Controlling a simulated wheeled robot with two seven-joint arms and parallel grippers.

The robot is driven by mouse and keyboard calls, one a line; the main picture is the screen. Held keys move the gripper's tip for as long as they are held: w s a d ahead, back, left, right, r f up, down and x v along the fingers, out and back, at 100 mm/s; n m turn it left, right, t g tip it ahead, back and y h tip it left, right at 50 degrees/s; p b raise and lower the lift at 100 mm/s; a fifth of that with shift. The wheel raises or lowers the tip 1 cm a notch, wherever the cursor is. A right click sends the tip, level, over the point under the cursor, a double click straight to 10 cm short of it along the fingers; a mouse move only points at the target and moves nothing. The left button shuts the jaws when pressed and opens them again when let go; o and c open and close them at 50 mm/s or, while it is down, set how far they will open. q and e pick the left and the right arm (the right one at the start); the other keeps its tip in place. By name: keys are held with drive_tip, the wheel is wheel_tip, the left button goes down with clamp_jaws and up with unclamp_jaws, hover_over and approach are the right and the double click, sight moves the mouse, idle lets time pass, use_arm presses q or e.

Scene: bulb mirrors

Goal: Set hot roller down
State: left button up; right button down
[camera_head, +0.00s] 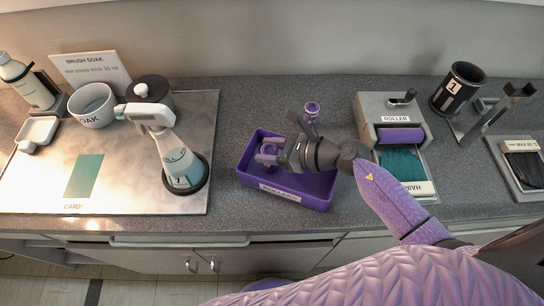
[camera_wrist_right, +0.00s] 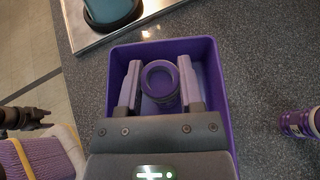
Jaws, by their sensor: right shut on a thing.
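My right gripper (camera_head: 268,155) is down inside the purple tray (camera_head: 314,201) labelled ROLLERS. In the right wrist view, its two fingers are shut on a purple hot roller (camera_wrist_right: 160,82), a short tube seen end-on between them. The roller is within the tray's walls; whether it touches the floor of the tray is hidden. The tray rim (camera_wrist_right: 212,60) surrounds the fingers in that view. In the head view my gripper and wrist mostly cover the roller.
Another purple roller (camera_head: 312,109) stands upright behind the tray. A heater labelled ROLLER (camera_head: 378,107) holds a purple cylinder (camera_head: 400,135) at the right, above a teal hair strand (camera_head: 402,165). A spray bottle (camera_head: 178,160) stands on the metal mat (camera_head: 130,195) at left.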

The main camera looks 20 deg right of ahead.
drive_tip(key=shift+f, duration=0.65)
drive_tip(key=shift+r, duration=0.1)
drive_tip(key=shift+f, duration=0.2)
use_arm(q)
drive_tip(key=shift+s+a+f, duration=0.15)
drive_tip(key=shift+a+f, duration=0.1)
drive_tip(key=shift+f, duration=0.15)
use_arm(e)
drive_tip(key=shift+c, duration=1.2)
unclamp_jaws()
drive_tip(key=shift+r, duration=0.1)
use_arm(q)
drive_tip(key=shift+r, duration=0.1)
use_arm(e)
drive_tip(key=shift+r, duration=0.1)
drive_tip(key=shift+s+d+r, duration=0.15)
drive_tip(key=shift+d, duration=0.1)
use_arm(q)
drive_tip(key=shift+r+p, duration=0.6)
use_arm(e)
drive_tip(key=v, duration=1.1)
drive_tip(key=shift+s, duration=0.2)
drive_tip(key=shift+d, duration=0.1)
